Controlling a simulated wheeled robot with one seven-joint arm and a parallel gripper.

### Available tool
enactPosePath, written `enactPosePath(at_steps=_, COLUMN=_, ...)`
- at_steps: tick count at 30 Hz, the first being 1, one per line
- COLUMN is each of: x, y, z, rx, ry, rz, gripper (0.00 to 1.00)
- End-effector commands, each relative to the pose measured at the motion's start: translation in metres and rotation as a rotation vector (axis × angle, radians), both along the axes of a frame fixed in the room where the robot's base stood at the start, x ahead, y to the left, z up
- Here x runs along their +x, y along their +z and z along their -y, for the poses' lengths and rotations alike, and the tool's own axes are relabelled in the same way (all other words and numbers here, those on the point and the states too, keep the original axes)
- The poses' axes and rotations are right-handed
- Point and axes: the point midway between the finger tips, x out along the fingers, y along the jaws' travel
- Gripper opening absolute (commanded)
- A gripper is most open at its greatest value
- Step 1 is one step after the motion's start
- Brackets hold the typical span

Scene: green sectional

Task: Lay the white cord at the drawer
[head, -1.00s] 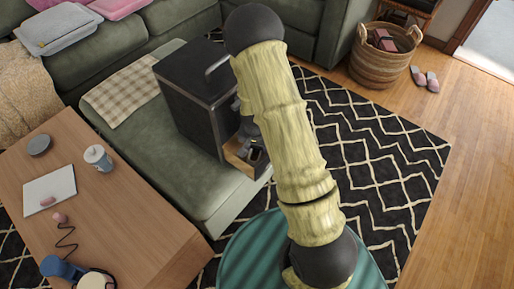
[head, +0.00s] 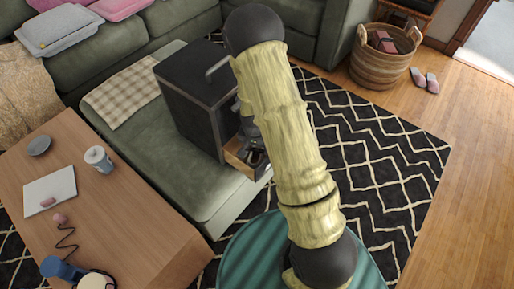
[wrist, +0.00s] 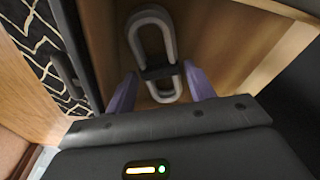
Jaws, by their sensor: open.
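The white cord (wrist: 171,40) is a long flattened loop with a dark band around its middle. In the wrist view it lies over the wooden floor of the open drawer (wrist: 225,40). My gripper (wrist: 160,72) is open, its two purple fingers on either side of the cord's lower part and band. I cannot tell whether either finger touches it. In the head view the drawer (head: 237,163) sticks out low from the dark cabinet (head: 185,105). My gripper there (head: 252,150) is at the drawer, partly hidden by my arm, and the cord cannot be made out.
The cabinet stands on the green sofa's chaise (head: 140,150). A wicker basket (head: 380,65) stands at the back right. The patterned rug at right is clear.

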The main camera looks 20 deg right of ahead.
Motion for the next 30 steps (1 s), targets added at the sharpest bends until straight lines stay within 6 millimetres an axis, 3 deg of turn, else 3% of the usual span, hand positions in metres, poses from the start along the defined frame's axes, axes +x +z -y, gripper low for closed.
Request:
enactPosePath(at_steps=6, x=-0.004, y=0.04, z=-0.003, rx=0.001, ry=0.0, rz=0.003, gripper=0.54)
enactPosePath(at_steps=12, x=-0.008, y=0.061, z=-0.006, rx=0.0, ry=0.003, rz=0.0, gripper=0.54)
enactPosePath(at_steps=30, x=-0.008, y=0.062, z=-0.005, rx=0.0, ry=0.0, rz=0.0, gripper=0.54)
